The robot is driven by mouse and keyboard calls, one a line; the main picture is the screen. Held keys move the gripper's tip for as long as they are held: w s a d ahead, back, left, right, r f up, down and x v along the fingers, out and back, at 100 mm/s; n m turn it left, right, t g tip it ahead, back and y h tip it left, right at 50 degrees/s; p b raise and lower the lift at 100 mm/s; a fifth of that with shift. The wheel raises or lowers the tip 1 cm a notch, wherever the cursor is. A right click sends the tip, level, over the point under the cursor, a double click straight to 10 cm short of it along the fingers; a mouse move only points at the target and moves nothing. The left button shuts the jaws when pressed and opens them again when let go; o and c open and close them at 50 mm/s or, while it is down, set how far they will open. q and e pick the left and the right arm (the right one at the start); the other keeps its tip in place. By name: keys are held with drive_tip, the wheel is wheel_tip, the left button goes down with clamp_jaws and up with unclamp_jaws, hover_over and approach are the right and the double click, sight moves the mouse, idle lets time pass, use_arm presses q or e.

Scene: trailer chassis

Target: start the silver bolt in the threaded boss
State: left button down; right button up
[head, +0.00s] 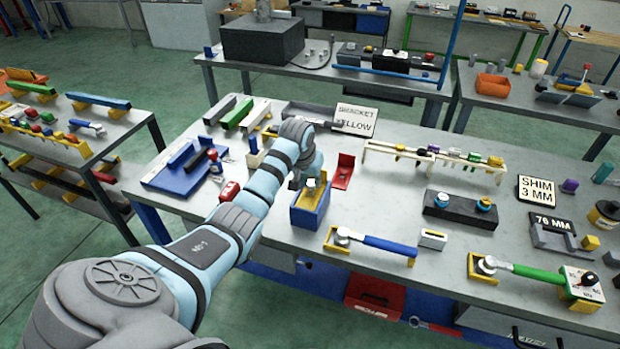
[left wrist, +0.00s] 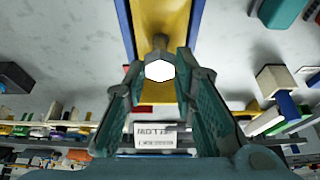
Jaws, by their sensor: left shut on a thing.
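My left gripper (head: 311,181) is at the top of a blue block with a yellow inside (head: 311,205) on the grey table. In the left wrist view its two green fingers (left wrist: 160,72) close from both sides on the silver bolt (left wrist: 160,66). The bolt's hex head shows bright white toward the camera, and a short grey part shows beyond it against the yellow channel (left wrist: 161,18) between blue walls. The threaded boss cannot be made out, so I cannot tell whether the bolt tip touches it. My right gripper is not in view.
A red bracket (head: 343,171) stands just right and behind. A torque wrench with a blue handle (head: 375,244) lies in front to the right. A cream rack (head: 435,155) stands farther right. A blue tray (head: 185,170) lies to the left.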

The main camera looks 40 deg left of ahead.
use_arm(q)
drive_tip(key=shift+f+b, duration=0.5)
drive_tip(key=shift+f, duration=0.7)
drive_tip(key=c, duration=1.2)
unclamp_jaws()
drive_tip(key=shift+c, duration=0.2)
drive_tip(key=shift+c, duration=0.4)
wheel_tip(320, 180, up, 3)
drive_tip(key=shift+f+p, duration=0.1)
drive_tip(key=shift+p, duration=1.05)
drive_tip(key=shift+r, duration=2.2)
drive_tip(key=shift+f, duration=0.1)
